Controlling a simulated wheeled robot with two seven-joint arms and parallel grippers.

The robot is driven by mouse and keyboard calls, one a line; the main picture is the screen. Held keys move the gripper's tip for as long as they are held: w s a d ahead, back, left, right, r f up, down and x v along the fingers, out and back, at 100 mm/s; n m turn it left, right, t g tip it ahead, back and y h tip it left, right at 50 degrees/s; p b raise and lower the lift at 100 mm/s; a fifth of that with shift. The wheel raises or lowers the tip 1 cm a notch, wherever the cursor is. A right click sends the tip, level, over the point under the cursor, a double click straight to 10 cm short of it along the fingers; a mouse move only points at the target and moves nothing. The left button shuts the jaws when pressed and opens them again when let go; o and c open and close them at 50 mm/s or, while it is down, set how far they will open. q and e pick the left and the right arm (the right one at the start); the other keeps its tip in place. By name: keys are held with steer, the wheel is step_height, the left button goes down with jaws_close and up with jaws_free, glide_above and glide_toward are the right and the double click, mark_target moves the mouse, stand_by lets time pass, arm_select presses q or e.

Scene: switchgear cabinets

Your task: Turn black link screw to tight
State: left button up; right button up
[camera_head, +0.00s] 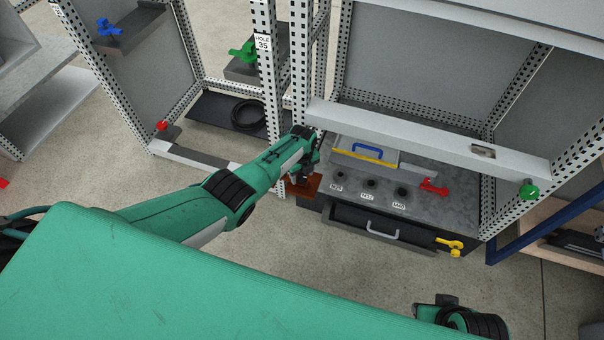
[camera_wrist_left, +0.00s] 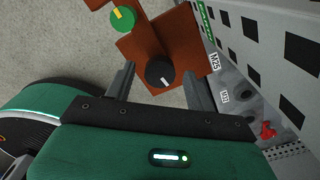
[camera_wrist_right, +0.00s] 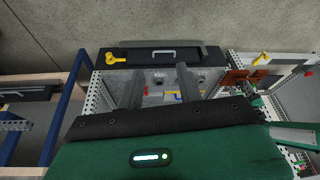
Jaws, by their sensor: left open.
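The black link screw (camera_wrist_left: 160,73) is a round knob with a pale line, set on a brown copper-coloured plate (camera_wrist_left: 150,42) in the left wrist view. My left gripper (camera_wrist_left: 159,82) is open, its fingers apart on either side of the black screw. Whether they touch it, I cannot tell. In the head view my left gripper (camera_head: 308,168) is at the cabinet's front post and mostly hides the brown plate (camera_head: 305,186); the screw is not clear there. My right gripper (camera_wrist_right: 158,78) is open and empty, with its fingers pointing towards the cabinet from farther off.
A green knob (camera_wrist_left: 123,17) with a yellow line sits on neighbouring brown metal. The perforated cabinet post (camera_wrist_left: 285,60) stands close on the right. A grey shelf (camera_head: 440,205) holds labelled black holes, a red wing-shaped part (camera_head: 434,187) and a drawer with a handle (camera_head: 383,232). Floor is clear in front.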

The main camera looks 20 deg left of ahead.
mark_target(302, 176)
arm_select(q)
step_height(302, 176, up, 6)
steer(key=p, duration=0.3)
steer(key=shift+r, duration=0.7)
arm_select(e)
step_height(302, 176, down, 8)
steer(key=w+g, duration=0.1)
steer(key=shift+a, duration=0.15)
steer(key=shift+r, duration=0.1)
